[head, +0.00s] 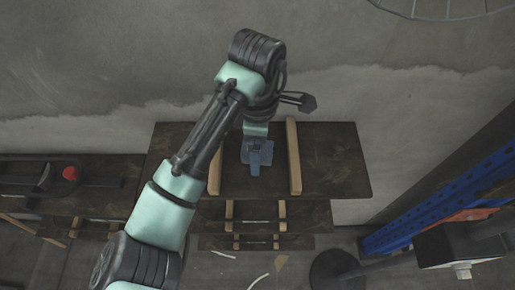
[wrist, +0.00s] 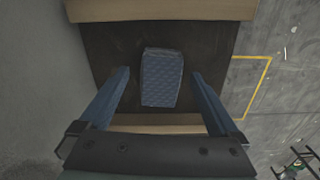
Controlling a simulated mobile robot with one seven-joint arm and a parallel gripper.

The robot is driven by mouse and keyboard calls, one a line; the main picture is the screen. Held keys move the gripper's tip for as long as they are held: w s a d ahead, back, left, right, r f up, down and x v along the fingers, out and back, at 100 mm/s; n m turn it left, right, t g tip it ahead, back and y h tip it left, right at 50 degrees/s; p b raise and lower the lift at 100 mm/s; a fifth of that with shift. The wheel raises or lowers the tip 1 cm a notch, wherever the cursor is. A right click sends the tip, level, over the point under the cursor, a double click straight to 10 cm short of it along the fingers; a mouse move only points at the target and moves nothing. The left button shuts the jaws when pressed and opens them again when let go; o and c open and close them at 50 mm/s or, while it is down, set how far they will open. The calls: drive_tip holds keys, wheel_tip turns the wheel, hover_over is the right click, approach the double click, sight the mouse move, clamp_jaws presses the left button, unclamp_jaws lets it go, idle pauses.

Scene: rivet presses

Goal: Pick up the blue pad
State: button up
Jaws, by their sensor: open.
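The blue pad (wrist: 161,78) lies flat on a dark board in the wrist view, a textured blue block with rounded edges. My gripper (wrist: 165,80) is open, with one blue finger on each side of the pad and a gap to both. I cannot tell how high the fingertips are above the board. In the head view my gripper (head: 256,158) points down over the dark table, between two wooden strips. The pad is not clearly distinguishable there from the blue fingers.
The dark table top (head: 338,165) has a left wooden strip (head: 215,174) and a right wooden strip (head: 294,157) beside my gripper. A red button (head: 70,172) sits on a machine at left. A blue rack (head: 440,205) stands at right. The table's right part is bare.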

drive_tip(key=shift+c, duration=0.3)
drive_tip(key=c, duration=1.4)
wheel_tip(320, 180, up, 10)
drive_tip(key=shift+p, duration=0.65)
drive_tip(key=o, duration=0.7)
drive_tip(key=c, duration=0.5)
drive_tip(key=shift+s+f, duration=0.1)
